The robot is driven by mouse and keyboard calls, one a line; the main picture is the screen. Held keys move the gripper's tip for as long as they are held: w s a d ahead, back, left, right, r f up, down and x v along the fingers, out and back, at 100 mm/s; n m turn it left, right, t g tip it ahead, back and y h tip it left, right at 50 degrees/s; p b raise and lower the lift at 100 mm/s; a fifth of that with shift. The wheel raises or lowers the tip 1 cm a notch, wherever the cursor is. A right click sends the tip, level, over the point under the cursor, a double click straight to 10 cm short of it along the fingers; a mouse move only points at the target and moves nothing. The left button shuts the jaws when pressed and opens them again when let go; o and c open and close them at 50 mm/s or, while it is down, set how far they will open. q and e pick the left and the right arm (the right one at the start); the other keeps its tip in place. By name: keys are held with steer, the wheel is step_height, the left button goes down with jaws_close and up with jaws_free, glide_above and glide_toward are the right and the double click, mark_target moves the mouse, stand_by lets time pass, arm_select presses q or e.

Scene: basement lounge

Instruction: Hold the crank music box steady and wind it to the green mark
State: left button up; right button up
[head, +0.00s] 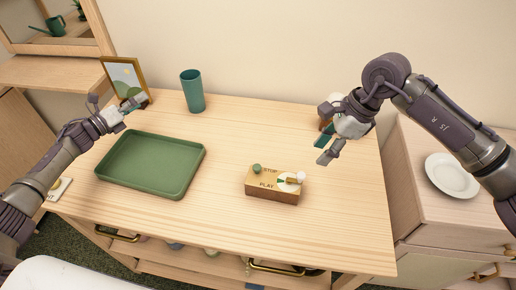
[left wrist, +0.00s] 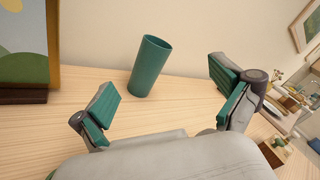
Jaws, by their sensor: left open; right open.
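The crank music box (head: 272,195) is a small wooden block on the table, right of centre in the head view. Its top carries the words STOP and PLAY, a green knob (head: 257,168), and a pale dial with a green patch. A crank with a white knob (head: 300,176) lies at its right end. My left gripper (head: 118,102) is open and empty over the table's back left, far from the box. Its open fingers also show in the left wrist view (left wrist: 167,100). My right gripper (head: 312,148) is open and empty, above and behind the box's right end.
A green tray (head: 187,187) lies left of the box. A teal cup (head: 192,92) and a framed picture (head: 125,75) stand at the back left. A white and brown object (head: 326,124) is partly hidden behind my right gripper. A white plate (head: 452,176) rests on the right cabinet.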

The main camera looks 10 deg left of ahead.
arm_select(q)
steer(key=d+m+g+h, duration=0.6)
steer(key=d, duration=1)
steer(key=m+g+y, duration=0.9)
steer(key=m+g, duration=0.3)
steer(key=m, duration=0.2)
glide_above(258, 176)
steer(key=shift+x, duration=0.9)
steer(key=shift+s+a+r+m+y, duration=0.1)
steer(key=shift+m+y, duration=0.05)
steer(key=shift+y, duration=0.25)
steer(key=shift+s+r+m+y, duration=0.1)
steer(key=shift+m+y, duration=0.05)
steer(key=shift+y, duration=0.25)
steer(key=y, duration=0.1)
steer(key=t+y, duration=0.2)
steer(key=shift+w+a+r+m, duration=0.3)
steer(key=shift+w, duration=0.05)
step_height(258, 176, down, 13)
steer(key=shift+r, duration=0.15)
